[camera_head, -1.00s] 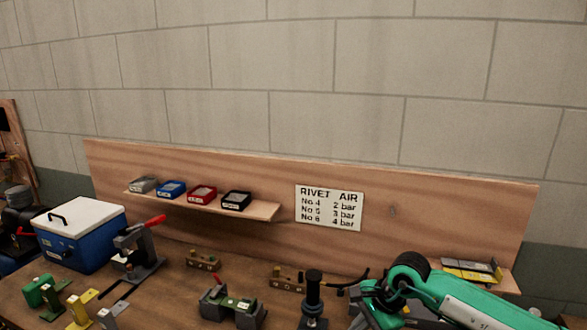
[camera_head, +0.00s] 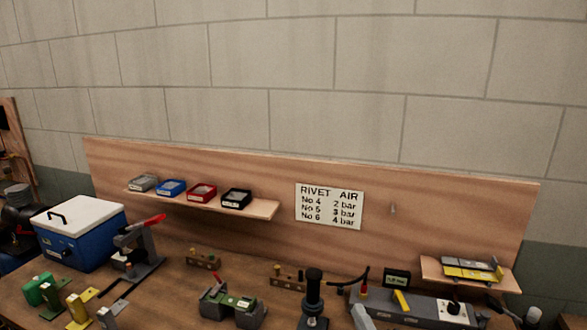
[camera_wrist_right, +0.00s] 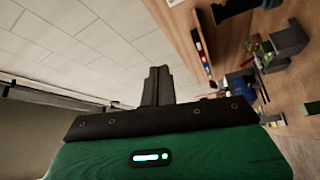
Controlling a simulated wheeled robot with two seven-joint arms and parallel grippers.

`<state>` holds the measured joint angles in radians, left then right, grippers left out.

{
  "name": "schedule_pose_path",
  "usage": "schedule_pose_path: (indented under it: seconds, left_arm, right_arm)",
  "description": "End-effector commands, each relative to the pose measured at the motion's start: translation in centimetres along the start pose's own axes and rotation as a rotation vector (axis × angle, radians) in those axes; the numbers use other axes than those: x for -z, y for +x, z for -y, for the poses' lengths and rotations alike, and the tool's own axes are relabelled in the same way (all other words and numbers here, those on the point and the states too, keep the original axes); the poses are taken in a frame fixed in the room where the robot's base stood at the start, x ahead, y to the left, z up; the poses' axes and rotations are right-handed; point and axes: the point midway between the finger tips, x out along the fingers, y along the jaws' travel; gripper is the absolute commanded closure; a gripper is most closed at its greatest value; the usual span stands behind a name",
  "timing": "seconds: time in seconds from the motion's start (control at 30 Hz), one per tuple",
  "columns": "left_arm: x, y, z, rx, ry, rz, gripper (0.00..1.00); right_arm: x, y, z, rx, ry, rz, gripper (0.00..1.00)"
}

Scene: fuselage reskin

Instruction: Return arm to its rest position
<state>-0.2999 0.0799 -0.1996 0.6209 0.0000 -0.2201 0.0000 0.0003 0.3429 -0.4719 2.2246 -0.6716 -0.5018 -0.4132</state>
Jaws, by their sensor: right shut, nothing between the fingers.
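My right gripper (camera_wrist_right: 157,86) shows in the right wrist view, its two dark fingers together with nothing between them. Its green housing (camera_wrist_right: 170,158) fills the bottom of that view. The fingers stand in front of the pale block wall, and the bench is off to the right, apart from them. In the head view I cannot make out the right arm or its gripper clearly. My left gripper is in neither view.
The wooden bench (camera_head: 165,300) carries a blue cool box (camera_head: 85,243), a red-handled clamp (camera_head: 138,250), a black post tool (camera_head: 313,295) and a grey control unit (camera_head: 420,308). A shelf (camera_head: 262,209) holds several small bins. A rivet-pressure sign (camera_head: 329,206) is on the backboard.

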Motion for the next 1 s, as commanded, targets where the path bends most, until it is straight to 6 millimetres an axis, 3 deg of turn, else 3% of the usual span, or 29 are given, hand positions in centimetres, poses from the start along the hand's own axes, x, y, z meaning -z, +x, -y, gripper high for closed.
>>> schedule_pose_path:
  seconds: [0.1, 0.17, 0.3, 0.5, 0.7, 0.8, 1.0]
  left_arm:
    - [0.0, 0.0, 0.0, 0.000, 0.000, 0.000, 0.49]
    - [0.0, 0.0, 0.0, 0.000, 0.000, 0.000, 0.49]
    - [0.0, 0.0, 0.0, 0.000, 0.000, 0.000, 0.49]
    - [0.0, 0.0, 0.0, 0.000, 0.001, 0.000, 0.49]
    - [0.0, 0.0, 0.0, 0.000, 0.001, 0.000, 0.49]
    - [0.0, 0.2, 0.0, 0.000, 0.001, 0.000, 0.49]
    - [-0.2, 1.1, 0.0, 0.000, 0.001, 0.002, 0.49]
  right_arm:
    - [-4.6, -4.0, 4.0, 0.171, 0.270, 0.253, 1.00]
    - [-6.4, -6.6, 6.1, 0.257, 0.395, 0.381, 1.00]
    - [-9.1, -13.7, 10.7, 0.448, 0.652, 0.668, 1.00]
    - [-9.7, -22.3, 14.4, 0.649, 0.879, 0.968, 1.00]
    - [-8.8, -29.3, 16.0, 0.800, 1.018, 1.194, 1.00]
    - [-8.4, -31.9, 17.0, 0.859, 1.062, 1.282, 1.00]
    - [-10.4, -31.2, 23.0, 0.867, 1.049, 1.285, 1.00]
